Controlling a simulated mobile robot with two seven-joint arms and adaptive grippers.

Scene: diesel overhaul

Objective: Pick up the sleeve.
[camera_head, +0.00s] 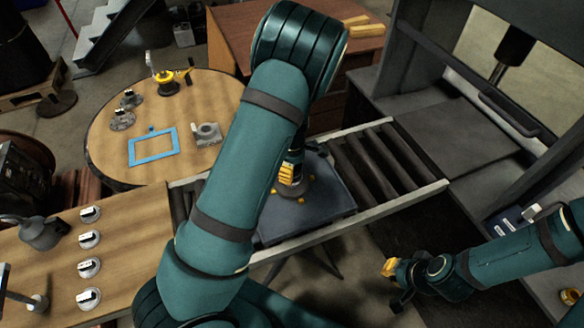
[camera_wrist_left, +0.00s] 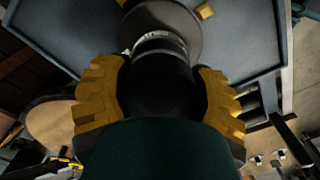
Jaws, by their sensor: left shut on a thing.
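My left gripper (camera_head: 290,178) points down over the dark blue-grey plate on the roller conveyor. In the left wrist view its yellow fingers (camera_wrist_left: 162,98) stand on either side of a dark cylinder, which I take to be the sleeve (camera_wrist_left: 162,78), and are shut on it. A pale metal band shows near the sleeve's far end, in front of a round dark disc (camera_wrist_left: 185,22). I cannot tell whether the sleeve touches the disc. In the head view my left arm and fingers mostly hide the sleeve. My right gripper (camera_head: 392,270) is low at the right, its jaw opening unclear.
The plate (camera_head: 330,207) carries small yellow blocks around the disc. Conveyor rollers (camera_head: 375,160) run right toward a grey press-like frame (camera_head: 440,135). A round wooden table (camera_head: 110,165) with a blue frame and metal parts is at left. A wooden bench (camera_head: 130,235) holds several small parts.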

